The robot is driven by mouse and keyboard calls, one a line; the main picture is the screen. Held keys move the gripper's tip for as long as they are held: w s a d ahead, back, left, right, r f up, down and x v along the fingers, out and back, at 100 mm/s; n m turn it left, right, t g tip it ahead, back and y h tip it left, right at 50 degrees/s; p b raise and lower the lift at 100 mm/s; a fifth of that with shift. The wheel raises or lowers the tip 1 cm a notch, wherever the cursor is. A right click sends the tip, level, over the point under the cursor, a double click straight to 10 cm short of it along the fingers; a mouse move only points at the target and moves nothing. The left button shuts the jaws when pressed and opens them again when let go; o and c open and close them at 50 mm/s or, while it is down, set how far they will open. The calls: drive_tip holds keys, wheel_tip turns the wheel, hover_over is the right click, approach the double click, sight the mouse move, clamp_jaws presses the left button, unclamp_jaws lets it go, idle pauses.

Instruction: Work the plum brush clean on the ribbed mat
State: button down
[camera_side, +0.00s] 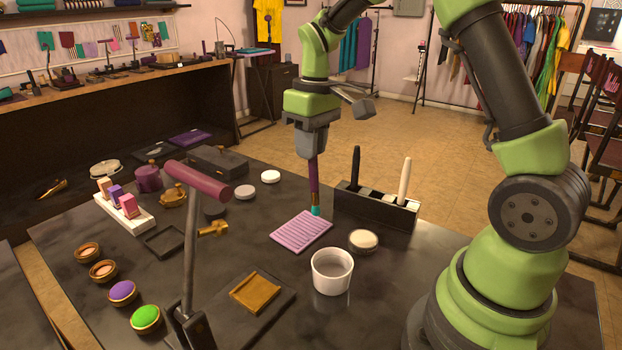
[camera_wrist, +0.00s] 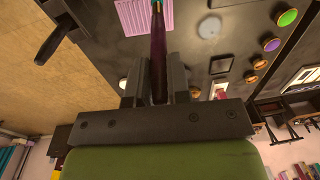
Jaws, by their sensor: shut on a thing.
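My gripper (camera_side: 312,153) is shut on the plum brush (camera_side: 314,178), which hangs nearly upright, tip down. It also shows in the wrist view (camera_wrist: 158,42), running up between my fingers. Its tip is teal (camera_side: 316,211). The pink ribbed mat (camera_side: 300,232) lies flat on the dark table. The tip is at the mat's far right corner in the side view and over the mat (camera_wrist: 133,17) in the wrist view. I cannot tell whether it touches the ribs.
A dark brush stand (camera_side: 372,212) with a black and a white brush is right of the mat. A white cup (camera_side: 332,271) and a round pale-topped dish (camera_side: 363,240) are nearby. A plum-topped post (camera_side: 190,240) rises at the left front. Colour pots stand further left.

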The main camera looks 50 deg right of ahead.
drive_tip(key=w+d+r+t, duration=0.1)
drive_tip(key=w+d+r, duration=0.1)
drive_tip(key=d, duration=0.4)
drive_tip(key=shift+t+h, duration=0.3)
drive_tip(key=shift+h, duration=0.1)
drive_tip(key=shift+a+f, duration=0.1)
drive_tip(key=shift+f, duration=2.35)
drive_tip(key=shift+r, duration=0.1)
